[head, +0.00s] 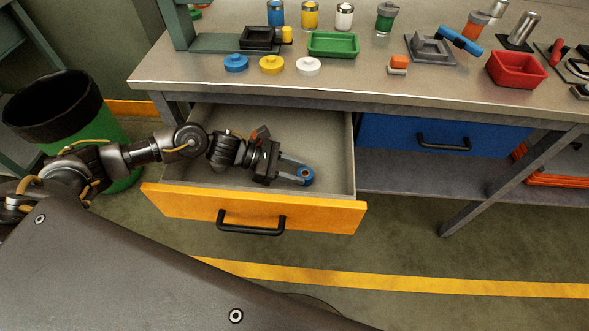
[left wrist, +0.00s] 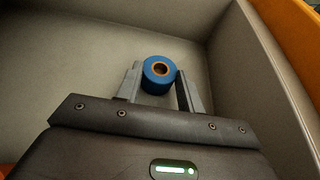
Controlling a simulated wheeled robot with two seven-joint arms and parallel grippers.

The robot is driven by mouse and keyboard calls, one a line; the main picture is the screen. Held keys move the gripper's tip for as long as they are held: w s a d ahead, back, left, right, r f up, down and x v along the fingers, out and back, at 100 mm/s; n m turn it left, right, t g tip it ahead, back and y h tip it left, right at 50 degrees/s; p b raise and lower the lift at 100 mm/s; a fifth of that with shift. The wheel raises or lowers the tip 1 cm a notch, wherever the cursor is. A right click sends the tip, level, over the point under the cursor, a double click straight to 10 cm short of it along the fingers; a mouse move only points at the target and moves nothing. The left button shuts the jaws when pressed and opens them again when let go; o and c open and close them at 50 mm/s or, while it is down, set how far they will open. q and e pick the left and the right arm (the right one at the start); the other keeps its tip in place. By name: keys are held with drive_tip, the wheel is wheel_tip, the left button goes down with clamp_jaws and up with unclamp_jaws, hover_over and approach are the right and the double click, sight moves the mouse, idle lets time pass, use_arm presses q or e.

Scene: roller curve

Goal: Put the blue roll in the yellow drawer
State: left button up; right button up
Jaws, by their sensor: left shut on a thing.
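The blue roll (head: 306,176) has an orange-brown core and is at the tip of my left gripper (head: 296,172), over the inside of the open yellow drawer (head: 180,203). In the left wrist view the blue roll (left wrist: 158,75) sits between the two fingers of my left gripper (left wrist: 160,84), which is shut on it. The grey drawer floor (left wrist: 90,65) is behind it. I cannot tell whether the roll touches the floor. The drawer is pulled out below the bench, with a black handle on its orange-yellow front. My right gripper is not in view.
The workbench (head: 390,83) above holds jars, lids, a green tray (head: 334,45) and a red bin (head: 516,69). A closed blue drawer (head: 385,133) is to the right. A green bin with a black liner (head: 55,108) stands at left. The drawer is otherwise empty where visible.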

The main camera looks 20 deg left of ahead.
use_arm(q)
drive_tip(key=o, duration=0.9)
drive_tip(key=shift+o, duration=0.3)
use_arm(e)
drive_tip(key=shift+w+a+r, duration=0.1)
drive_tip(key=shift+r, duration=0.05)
use_arm(q)
drive_tip(key=shift+r, duration=0.15)
drive_tip(key=shift+a, duration=0.15)
drive_tip(key=b+v, duration=0.1)
drive_tip(key=v, duration=1)
drive_tip(key=shift+s, duration=0.1)
drive_tip(key=shift+s+a+r, duration=0.1)
drive_tip(key=shift+a+r, duration=0.05)
drive_tip(key=shift+a, duration=0.2)
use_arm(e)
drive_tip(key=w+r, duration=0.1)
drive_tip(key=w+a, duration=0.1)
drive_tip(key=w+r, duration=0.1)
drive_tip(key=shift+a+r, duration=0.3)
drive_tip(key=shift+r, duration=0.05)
